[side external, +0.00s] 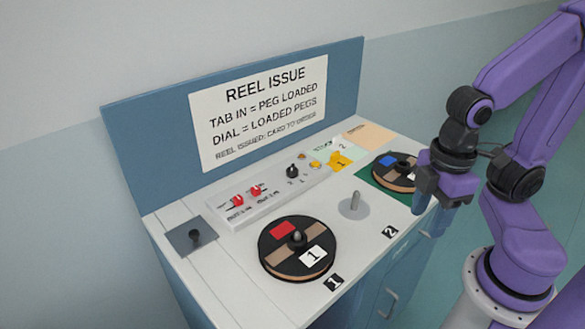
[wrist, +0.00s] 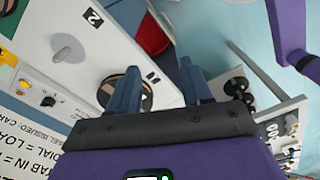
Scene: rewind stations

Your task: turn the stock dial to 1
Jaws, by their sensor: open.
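The stock dial appears to be the small black knob (side external: 292,170) on the raised light panel, right of two red tabs. It also shows in the wrist view (wrist: 48,101) at the left. Small numbers sit beside it; I cannot tell which one its pointer faces. My gripper (side external: 430,213) is open and empty at the right end of the bench, well apart from the dial. In the wrist view its two fingers (wrist: 160,88) point away from the camera, with the dial off to their left.
A reel marked 1 (side external: 282,262) sits over peg 1. Peg 2 (side external: 355,203) is bare. A reel with a blue patch (side external: 388,161) lies on a green mat close to my gripper. A sign board (side external: 350,75) rises behind the panel.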

